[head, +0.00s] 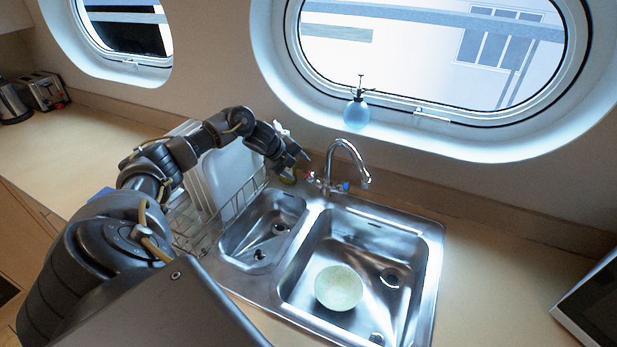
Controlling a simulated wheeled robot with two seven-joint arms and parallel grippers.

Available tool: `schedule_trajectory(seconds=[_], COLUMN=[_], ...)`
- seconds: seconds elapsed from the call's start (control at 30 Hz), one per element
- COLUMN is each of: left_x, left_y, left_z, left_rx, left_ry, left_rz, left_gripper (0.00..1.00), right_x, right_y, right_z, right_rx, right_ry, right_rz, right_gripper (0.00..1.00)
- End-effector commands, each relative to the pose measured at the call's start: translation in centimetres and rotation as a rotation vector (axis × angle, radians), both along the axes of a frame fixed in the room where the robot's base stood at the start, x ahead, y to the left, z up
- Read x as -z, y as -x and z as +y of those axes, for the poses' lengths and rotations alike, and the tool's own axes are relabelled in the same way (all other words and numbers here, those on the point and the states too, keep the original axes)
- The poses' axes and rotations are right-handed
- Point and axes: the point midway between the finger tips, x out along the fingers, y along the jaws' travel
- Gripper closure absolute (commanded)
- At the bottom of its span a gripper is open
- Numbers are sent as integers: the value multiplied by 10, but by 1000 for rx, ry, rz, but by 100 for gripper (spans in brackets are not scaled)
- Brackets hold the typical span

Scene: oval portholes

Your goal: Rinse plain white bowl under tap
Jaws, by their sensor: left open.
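A pale, slightly greenish white bowl (338,288) sits upright in the large right basin of the steel sink (432,262), left of the drain. The chrome tap (347,146) stands behind the sink with its spout over the back of the large basin. No water stream shows. The tap has a red-marked handle (310,176) on its left and a blue-marked one on its right. My left gripper (298,160) is open, behind the small basin and just left of the tap, near the red handle. Contact cannot be told. My right gripper is not in view.
A wire dish rack (236,207) with white dishes stands left of the sink, under my left arm. A blue spray bottle (356,112) stands on the window ledge behind the tap. A toaster (42,91) is far left.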

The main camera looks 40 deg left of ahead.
Motion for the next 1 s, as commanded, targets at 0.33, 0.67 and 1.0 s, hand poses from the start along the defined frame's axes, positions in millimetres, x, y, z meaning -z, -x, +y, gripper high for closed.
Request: schedule_trajectory(seconds=[0.33,0.67,1.0], left_x=[56,67,67], left_y=[-37,-49,-50], left_z=[-8,-10,-10], left_rx=[-1,-1,0], left_ry=[1,-1,0], left_rz=[-2,-1,0], left_gripper=[39,39,50], right_x=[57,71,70], right_y=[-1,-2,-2], right_z=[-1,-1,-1], right_rx=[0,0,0], right_ry=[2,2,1], right_rz=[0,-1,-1], right_gripper=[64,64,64])
